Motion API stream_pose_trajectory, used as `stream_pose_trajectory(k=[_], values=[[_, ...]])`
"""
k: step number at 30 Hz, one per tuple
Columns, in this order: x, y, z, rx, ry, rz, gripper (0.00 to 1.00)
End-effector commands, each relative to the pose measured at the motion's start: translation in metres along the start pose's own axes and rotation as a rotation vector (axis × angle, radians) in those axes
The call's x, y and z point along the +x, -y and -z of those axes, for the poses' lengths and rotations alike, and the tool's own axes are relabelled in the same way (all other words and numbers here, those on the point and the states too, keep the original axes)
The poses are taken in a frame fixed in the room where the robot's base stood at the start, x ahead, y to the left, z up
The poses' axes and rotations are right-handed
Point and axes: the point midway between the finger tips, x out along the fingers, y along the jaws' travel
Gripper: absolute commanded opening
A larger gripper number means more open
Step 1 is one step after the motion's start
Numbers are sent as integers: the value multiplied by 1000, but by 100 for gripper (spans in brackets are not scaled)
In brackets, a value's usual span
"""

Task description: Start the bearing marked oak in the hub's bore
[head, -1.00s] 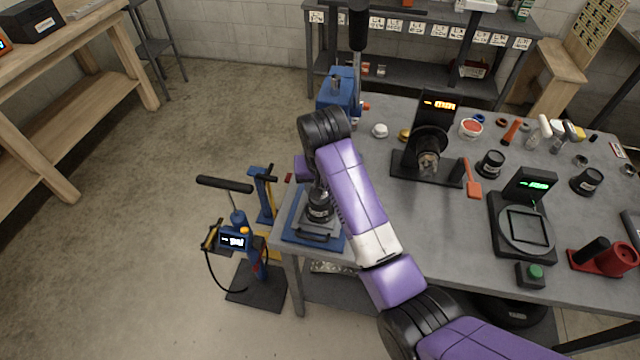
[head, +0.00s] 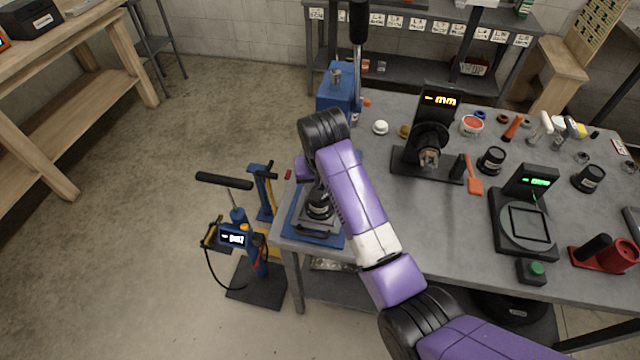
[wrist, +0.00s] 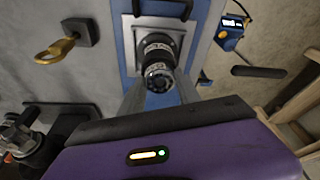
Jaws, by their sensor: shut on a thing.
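My gripper (wrist: 155,95) is shut on a small dark ring-shaped part (wrist: 160,78), which I take to be the bearing; no oak mark is readable on it. In the wrist view it is in line with the dark, labelled cylindrical hub (wrist: 157,48), close to or touching its end; I cannot tell whether any of it is inside the bore. The hub stands on a grey plate over a blue mat (wrist: 127,55) at the table's left end. In the head view the hub (head: 319,205) is partly covered by my purple arm, and the gripper is hidden.
A blue lever press (head: 340,90) stands behind the hub. A black device with an orange display (head: 438,100) and a scale with a green display (head: 530,185) stand to the right. Pump-like equipment (head: 237,238) stands on the floor beside the table's left end.

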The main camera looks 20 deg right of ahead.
Motion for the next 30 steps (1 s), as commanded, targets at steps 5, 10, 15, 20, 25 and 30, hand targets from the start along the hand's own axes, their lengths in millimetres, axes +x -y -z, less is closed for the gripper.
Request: stream_pose_trajectory(k=[5,10,15,20,25,30], values=[[4,0,-1,0,0,0,0],[7,0,-2,0,-1,0,45],[7,0,-2,0,0,0,65],[6,0,-2,0,0,0,65],[1,0,-1,0,-1,1,65],[-24,1,-1,0,-5,2,65]])
